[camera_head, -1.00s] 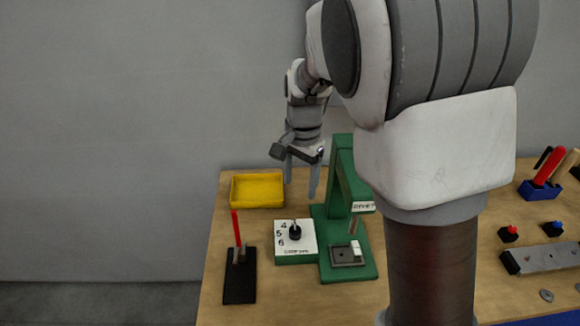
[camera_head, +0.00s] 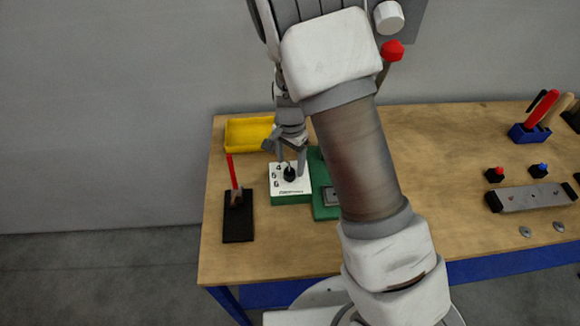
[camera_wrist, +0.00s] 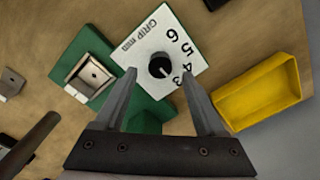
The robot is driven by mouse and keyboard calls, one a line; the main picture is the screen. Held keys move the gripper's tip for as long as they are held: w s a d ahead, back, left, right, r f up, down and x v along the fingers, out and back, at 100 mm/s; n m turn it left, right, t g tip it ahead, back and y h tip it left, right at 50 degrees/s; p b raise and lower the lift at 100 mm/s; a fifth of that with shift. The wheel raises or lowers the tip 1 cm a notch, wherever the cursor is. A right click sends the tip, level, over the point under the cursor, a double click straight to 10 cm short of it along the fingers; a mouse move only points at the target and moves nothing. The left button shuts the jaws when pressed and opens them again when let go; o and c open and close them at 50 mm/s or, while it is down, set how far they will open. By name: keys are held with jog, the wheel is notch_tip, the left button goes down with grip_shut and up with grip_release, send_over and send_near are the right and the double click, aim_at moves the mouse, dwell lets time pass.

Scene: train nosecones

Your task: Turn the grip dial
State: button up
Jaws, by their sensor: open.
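The grip dial is a black round knob (camera_head: 289,174) on a white-topped green box (camera_head: 304,188) with numbers beside it. In the wrist view the knob (camera_wrist: 160,66) shows with a light pointer mark, on the white plate (camera_wrist: 140,48) printed "GRIP" and numbers including 6, 5 and 4. My gripper (camera_head: 290,168) is over the box, its fingers pointing down. In the wrist view my gripper (camera_wrist: 158,80) is open, with its fingertips on either side of the knob and nothing held. I cannot tell whether the fingers touch it or how high they are.
A green press (camera_head: 322,185), largely behind my arm, adjoins the dial box. A yellow tray (camera_head: 235,134) lies behind. A black base with a red-handled lever (camera_head: 238,228) stands left.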

aim_at(290, 174)
jog(key=shift+f, duration=1.45)
grip_shut()
